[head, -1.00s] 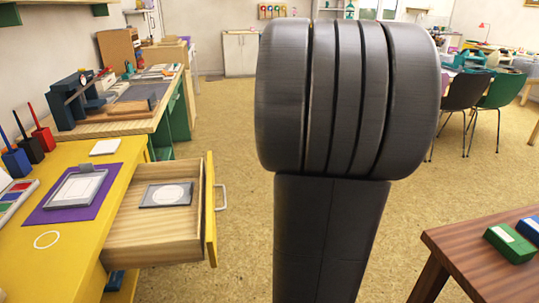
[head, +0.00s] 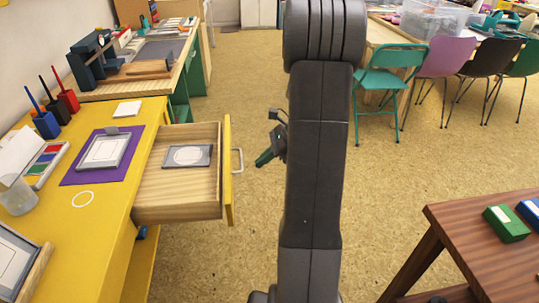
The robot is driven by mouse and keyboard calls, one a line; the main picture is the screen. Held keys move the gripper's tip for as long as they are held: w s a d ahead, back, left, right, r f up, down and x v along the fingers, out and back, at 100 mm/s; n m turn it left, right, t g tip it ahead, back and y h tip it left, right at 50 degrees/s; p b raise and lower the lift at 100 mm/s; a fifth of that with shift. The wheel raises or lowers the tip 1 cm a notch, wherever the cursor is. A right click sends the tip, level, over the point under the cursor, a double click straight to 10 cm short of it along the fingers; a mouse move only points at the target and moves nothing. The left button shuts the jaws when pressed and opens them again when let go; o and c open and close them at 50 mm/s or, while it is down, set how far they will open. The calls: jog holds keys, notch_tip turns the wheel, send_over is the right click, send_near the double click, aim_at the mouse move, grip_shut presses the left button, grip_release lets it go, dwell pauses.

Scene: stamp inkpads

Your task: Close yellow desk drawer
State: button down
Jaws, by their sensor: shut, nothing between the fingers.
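The yellow desk (head: 110,228) stands at the left in the head view. Its drawer (head: 180,200) is pulled well out to the right, with a wooden inside, a yellow front (head: 228,170) and a pale bar handle (head: 238,161). A grey framed plate (head: 188,155) lies in the drawer. My gripper (head: 262,159), with green fingertips, shows just right of the handle, partly hidden behind my arm. It is shut and empty. It looks apart from the handle, though the depth between them is hard to judge.
A purple mat (head: 80,178) with a framed plate lies on the desk. A brown table (head: 470,245) with green and blue blocks is at the lower right. Several chairs, including a green one (head: 388,82), stand at the back right. Open floor lies between desk and table.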

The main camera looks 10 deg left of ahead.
aim_at(241, 169)
jog(key=s+a+f+b, duration=0.1)
jog(key=s+a+f, duration=0.1)
jog(key=a, duration=0.4)
jog(key=shift+s+a+f, duration=0.25)
jog(key=shift+a+f, duration=0.05)
jog(key=shift+f, duration=0.25)
jog(key=s+a+p, duration=0.2)
jog(key=s+a, duration=0.1)
jog(key=a, duration=0.5)
jog(key=s+a+p, duration=0.3)
jog(key=a, duration=0.5)
jog(key=s+a+p, duration=0.3)
jog(key=a, duration=0.5)
jog(key=shift+s+a, duration=0.25)
jog(key=shift+a, duration=0.15)
jog(key=shift+a+r, duration=0.1)
jog(key=shift+r, duration=0.1)
